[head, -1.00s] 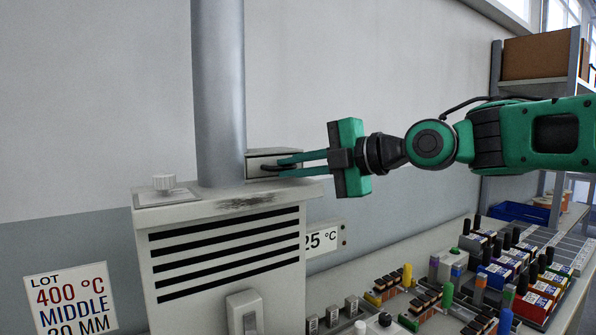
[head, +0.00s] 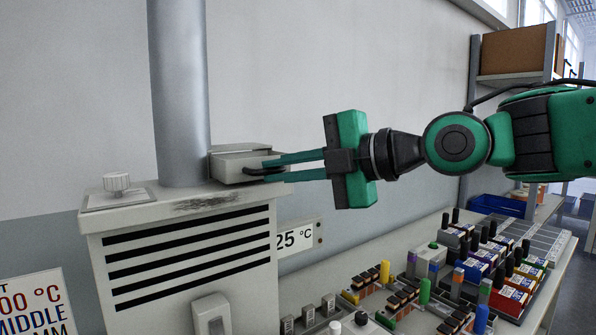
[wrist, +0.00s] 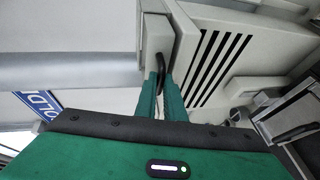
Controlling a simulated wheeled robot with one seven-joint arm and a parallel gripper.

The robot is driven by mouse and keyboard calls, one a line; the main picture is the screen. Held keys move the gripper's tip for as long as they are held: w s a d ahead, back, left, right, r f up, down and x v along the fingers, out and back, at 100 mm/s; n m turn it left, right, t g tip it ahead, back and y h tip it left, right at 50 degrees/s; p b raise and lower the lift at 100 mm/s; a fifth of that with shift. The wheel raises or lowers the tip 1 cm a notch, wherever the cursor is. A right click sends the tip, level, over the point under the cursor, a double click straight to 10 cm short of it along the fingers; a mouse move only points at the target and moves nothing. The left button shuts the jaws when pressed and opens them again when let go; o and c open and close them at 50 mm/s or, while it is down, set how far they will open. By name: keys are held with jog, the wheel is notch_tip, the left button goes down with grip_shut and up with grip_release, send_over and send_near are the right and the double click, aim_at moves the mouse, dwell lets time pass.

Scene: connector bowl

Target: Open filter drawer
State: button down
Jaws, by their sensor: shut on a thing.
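The filter drawer (head: 232,168) is a small pale grey box on top of the vented cabinet (head: 185,255), just right of the grey vertical pipe. It stands partly out of its housing (head: 240,149). It has a dark handle (wrist: 160,66) on its front. My gripper (head: 268,169) comes from the right with its green fingers shut on the handle. The wrist view shows the fingers (wrist: 162,88) on both sides of the dark handle, with the drawer (wrist: 157,40) just beyond.
The grey pipe (head: 180,90) rises close to the drawer. A white knob (head: 116,182) sits on the cabinet top at left. A bench (head: 340,262) with several coloured connectors and modules lies below my arm at right. The wall behind is bare.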

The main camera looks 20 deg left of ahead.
jog(key=shift+f, duration=0.1)
jog(key=c, duration=2.1)
grip_release()
jog(key=v, duration=1)
jog(key=shift+d, duration=0.4)
